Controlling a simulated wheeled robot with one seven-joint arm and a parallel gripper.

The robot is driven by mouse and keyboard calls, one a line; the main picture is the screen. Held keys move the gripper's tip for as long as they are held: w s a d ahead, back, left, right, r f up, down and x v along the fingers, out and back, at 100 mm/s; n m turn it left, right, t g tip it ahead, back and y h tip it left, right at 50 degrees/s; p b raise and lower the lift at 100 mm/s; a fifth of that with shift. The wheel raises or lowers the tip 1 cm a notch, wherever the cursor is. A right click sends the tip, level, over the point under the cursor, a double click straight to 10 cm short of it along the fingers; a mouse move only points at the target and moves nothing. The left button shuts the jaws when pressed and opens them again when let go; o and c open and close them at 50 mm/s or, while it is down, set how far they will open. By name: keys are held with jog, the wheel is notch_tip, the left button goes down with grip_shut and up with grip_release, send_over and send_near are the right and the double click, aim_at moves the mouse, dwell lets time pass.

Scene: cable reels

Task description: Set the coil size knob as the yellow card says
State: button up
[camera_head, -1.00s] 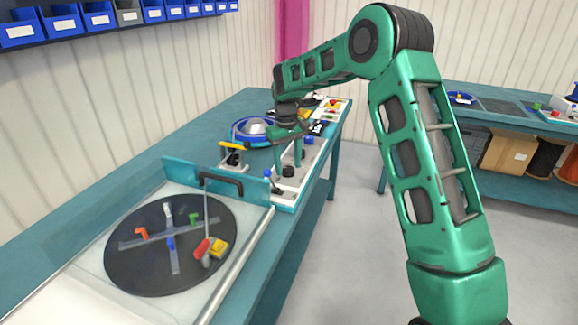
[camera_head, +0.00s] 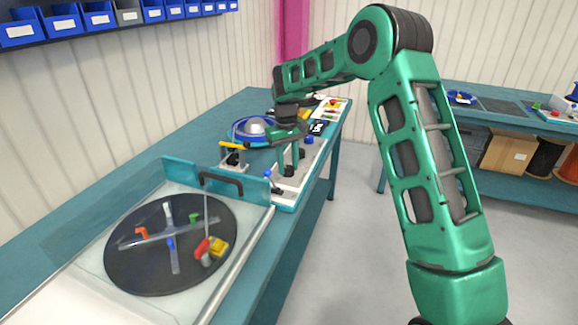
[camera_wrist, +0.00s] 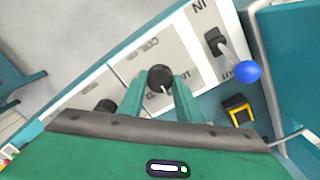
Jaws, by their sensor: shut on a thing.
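The black coil size knob (camera_wrist: 159,76) sits on a pale panel (camera_wrist: 125,69) with partly readable "COIL" lettering, in the middle of the wrist view. My gripper (camera_wrist: 161,80) is shut on this knob, one green finger on each side. A short white mark shows on the knob's lower edge, pointing toward the bottom of the wrist view. In the head view my gripper (camera_head: 293,160) reaches down to the panel at the bench's right edge. I cannot make out a readable yellow card in either view.
A second black knob (camera_wrist: 106,105) is beside the panel's lower left. A lever with a blue ball (camera_wrist: 248,71) stands right of the knob, by "IN" and "OUT" lettering. A yellow-and-black device (camera_wrist: 238,110) is near it. A black turntable (camera_head: 150,265) lies at the bench's near end.

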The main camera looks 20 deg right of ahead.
jog(key=m, duration=0.5)
jog(key=shift+w+m, duration=0.1)
jog(key=shift+m, duration=0.2)
jog(key=m, duration=0.5)
jog(key=shift+m, duration=0.3)
dwell(0.3)
jog(key=o, duration=1)
jog(key=shift+o, duration=0.2)
jog(key=shift+r, duration=0.1)
